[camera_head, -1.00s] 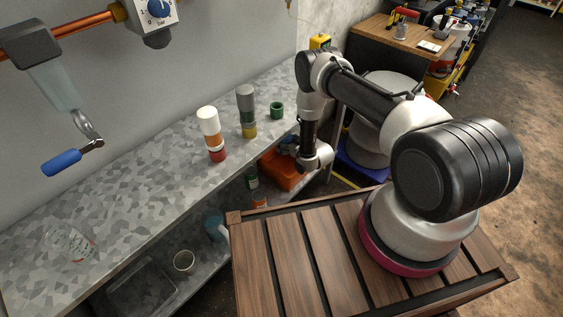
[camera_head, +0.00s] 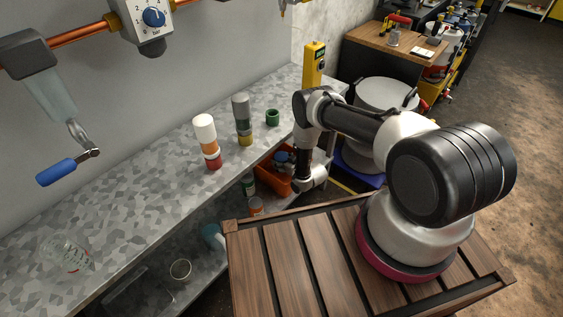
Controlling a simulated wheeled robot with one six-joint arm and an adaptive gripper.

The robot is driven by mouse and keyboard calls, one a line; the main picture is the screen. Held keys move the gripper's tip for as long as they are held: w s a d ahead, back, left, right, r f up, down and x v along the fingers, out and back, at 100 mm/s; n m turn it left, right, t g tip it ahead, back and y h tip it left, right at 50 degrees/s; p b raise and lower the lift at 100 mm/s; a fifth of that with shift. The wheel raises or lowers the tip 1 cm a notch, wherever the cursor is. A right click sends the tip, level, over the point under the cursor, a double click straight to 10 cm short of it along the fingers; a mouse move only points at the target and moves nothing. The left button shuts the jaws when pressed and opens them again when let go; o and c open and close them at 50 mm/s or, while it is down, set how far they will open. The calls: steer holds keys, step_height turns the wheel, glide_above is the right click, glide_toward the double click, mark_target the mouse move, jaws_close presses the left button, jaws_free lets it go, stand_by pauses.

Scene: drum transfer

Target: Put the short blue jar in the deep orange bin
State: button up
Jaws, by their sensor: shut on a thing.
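The orange bin (camera_head: 270,181) stands on the lower level below the worktop, beside my wrist. A small blue jar (camera_head: 280,157) shows at the bin's upper part, at the end of my arm. My gripper (camera_head: 288,160) is small and partly hidden by my wrist, and it is shut on the blue jar. The jar appears over or within the bin's opening; its exact height against the rim cannot be told.
On the speckled worktop (camera_head: 130,205) stand a white-orange-red stack (camera_head: 205,136), a grey-topped stack (camera_head: 241,112), a green jar (camera_head: 272,117) and a clear glass (camera_head: 65,255). Below are a blue mug (camera_head: 213,235) and a white cup (camera_head: 180,268). A yellow device (camera_head: 314,62) stands behind my arm.

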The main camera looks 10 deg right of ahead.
steer(key=shift+f, duration=0.25)
steer(key=o, duration=1.3)
steer(key=shift+r, duration=0.3)
steer(key=v, duration=1.2)
steer(key=shift+r, duration=0.25)
steer(key=shift+s, duration=0.1)
